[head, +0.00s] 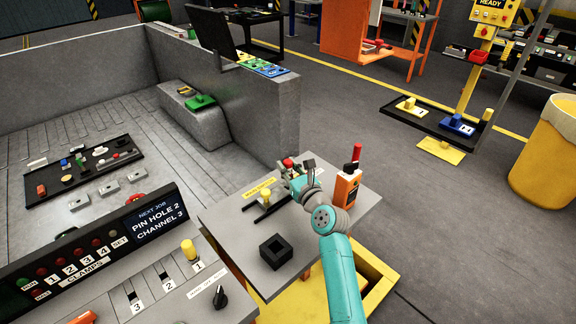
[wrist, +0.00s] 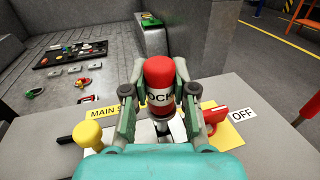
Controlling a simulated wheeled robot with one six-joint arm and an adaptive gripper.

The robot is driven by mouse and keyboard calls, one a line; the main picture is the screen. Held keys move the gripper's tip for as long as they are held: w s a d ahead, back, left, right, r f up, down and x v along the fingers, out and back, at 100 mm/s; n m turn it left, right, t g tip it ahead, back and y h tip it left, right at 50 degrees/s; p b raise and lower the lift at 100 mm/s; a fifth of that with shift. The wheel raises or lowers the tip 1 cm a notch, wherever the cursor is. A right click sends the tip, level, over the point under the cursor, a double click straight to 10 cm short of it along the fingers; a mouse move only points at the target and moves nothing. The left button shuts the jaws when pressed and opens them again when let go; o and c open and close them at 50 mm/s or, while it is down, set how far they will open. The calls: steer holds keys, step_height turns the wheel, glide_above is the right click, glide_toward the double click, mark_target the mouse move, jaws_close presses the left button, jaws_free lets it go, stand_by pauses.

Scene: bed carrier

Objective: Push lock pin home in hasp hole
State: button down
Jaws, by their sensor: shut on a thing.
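The pin's lower end is mostly hidden, and I cannot see the hasp hole or tell how deep the pin sits. A red switch handle (wrist: 215,115) is right of the gripper, by a white OFF label (wrist: 243,115).
A yellow main-switch label (head: 259,187) and a yellow knob (wrist: 88,133) are left of the gripper. An orange-and-black container (head: 346,190) stands to its right. A black square holder (head: 275,251) is nearer on the table. A grey wall (head: 270,115) rises behind.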

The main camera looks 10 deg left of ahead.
steer(key=shift+f, duration=1.85)
steer(key=c, duration=0.9)
jaws_free()
steer(key=shift+o, duration=0.2)
steer(key=v, duration=1.2)
steer(key=shift+f, duration=0.1)
